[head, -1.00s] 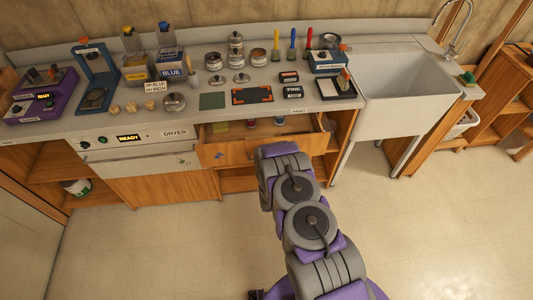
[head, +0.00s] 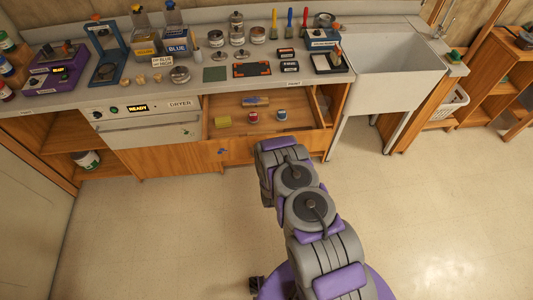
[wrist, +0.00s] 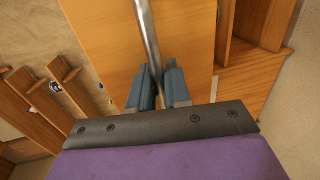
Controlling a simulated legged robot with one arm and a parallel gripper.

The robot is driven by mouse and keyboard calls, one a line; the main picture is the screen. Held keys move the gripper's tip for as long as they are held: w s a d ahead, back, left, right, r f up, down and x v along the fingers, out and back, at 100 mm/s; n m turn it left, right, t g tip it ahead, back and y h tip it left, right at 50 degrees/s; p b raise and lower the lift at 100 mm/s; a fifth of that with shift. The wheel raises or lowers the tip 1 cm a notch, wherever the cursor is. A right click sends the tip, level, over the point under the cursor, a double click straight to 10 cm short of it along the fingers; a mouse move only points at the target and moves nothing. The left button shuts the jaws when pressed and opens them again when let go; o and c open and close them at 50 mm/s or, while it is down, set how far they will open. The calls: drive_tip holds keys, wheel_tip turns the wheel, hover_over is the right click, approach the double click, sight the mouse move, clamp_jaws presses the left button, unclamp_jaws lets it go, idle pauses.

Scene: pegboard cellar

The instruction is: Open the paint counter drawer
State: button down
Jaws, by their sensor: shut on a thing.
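The paint counter drawer (head: 278,113) is pulled well out from under the counter, and its inside shows in the head view. In the head view my arm hides the gripper and handle.
The counter (head: 215,88) carries paint bottles, cans, brushes and a blue stand. A dryer (head: 145,125) is left of the drawer. A white sink (head: 390,80) stands to the right, with a basket (head: 447,104) beyond. The floor in front is clear.

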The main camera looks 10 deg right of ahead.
drive_tip(key=shift+s+a+f, duration=0.1)
drive_tip(key=shift+s+f, duration=0.05)
drive_tip(key=shift+f, duration=0.1)
drive_tip(key=c, duration=1.3)
unclamp_jaws()
drive_tip(key=shift+a+r, duration=0.1)
drive_tip(key=shift+p+v, duration=3.2)
drive_tip(key=shift+v, duration=5.25)
